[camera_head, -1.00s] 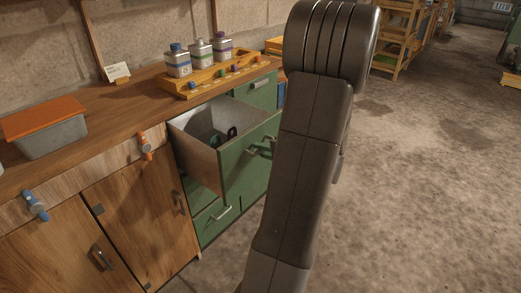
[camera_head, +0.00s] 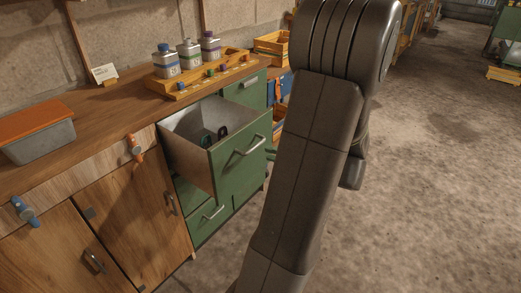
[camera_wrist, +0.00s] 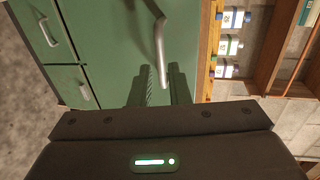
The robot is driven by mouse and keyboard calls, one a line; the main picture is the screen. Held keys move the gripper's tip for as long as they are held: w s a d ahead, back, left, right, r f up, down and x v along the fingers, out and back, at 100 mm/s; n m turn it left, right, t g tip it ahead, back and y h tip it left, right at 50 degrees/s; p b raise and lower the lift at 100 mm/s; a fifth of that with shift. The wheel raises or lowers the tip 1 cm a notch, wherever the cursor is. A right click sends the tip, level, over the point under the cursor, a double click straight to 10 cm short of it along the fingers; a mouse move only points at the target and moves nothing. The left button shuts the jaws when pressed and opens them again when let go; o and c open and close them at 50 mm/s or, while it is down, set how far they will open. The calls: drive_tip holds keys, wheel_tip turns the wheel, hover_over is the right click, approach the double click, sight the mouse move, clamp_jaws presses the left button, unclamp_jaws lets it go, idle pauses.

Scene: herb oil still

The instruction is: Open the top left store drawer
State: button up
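The top left store drawer (camera_head: 240,165) has a green front and stands pulled well out of the cabinet. Its pale inside shows, with small dark items in it. In the wrist view the drawer front (camera_wrist: 105,40) fills the upper middle, with the handle (camera_wrist: 158,35) ahead of the fingers. My gripper (camera_wrist: 161,80) is open, its two dark fingers apart, and appears backed off the handle. In the head view my arm hides most of the gripper.
A wooden rack (camera_head: 210,77) with several bottles stands on the worktop above. Shut green drawers (camera_head: 210,213) lie below and beside the open one. Wooden cupboard doors (camera_head: 135,215) are at left.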

sight(254, 149)
drive_tip(key=v, duration=0.5)
drive_tip(key=shift+s+d, duration=0.25)
drive_tip(key=shift+d, duration=0.05)
drive_tip(key=x, duration=1.4)
drive_tip(key=shift+r+b, duration=0.1)
drive_tip(key=shift+b, duration=0.3)
